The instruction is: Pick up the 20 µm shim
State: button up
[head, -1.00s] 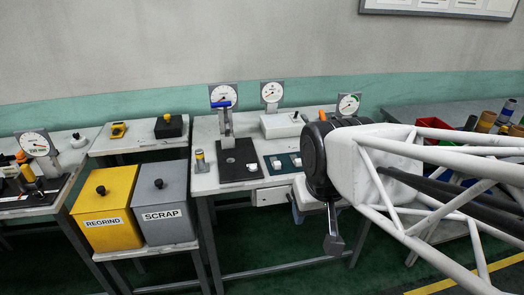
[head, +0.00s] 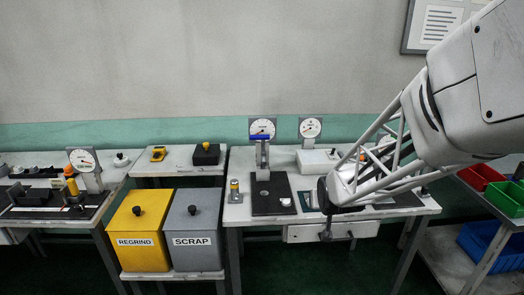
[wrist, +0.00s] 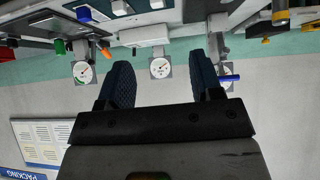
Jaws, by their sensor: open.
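I cannot pick out the 20 µm shim by any label in either view. In the head view a small white block (head: 286,202) sits at the right side of the black gauge base (head: 266,208) on the middle bench. A dark mat (head: 306,204) beside it is mostly hidden by my arm. My gripper (head: 326,236) hangs at the bench's front edge, small and dark in this view. In the wrist view my gripper (wrist: 164,75) has its two fingers wide apart, with nothing between them but wall and a distant dial gauge (wrist: 160,68).
A yellow REGRIND bin (head: 135,222) and a grey SCRAP bin (head: 193,240) stand left of the middle bench. Dial gauges (head: 262,128) stand along its back. A drawer (head: 305,233) is under its front. Red, green and blue bins (head: 480,240) are at right.

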jog(key=w+d+f+t, duration=0.1)
jog(key=w+f+t, duration=0.3)
jog(key=w+f, duration=0.7)
jog(key=shift+w+d, duration=0.4)
jog(key=shift+w, duration=0.05)
jog(key=shift+x, duration=1.3)
jog(key=shift+w+f, duration=0.1)
jog(key=shift+x, duration=2.45)
jog(key=c, duration=1.1)
jog(key=shift+o, duration=0.2)
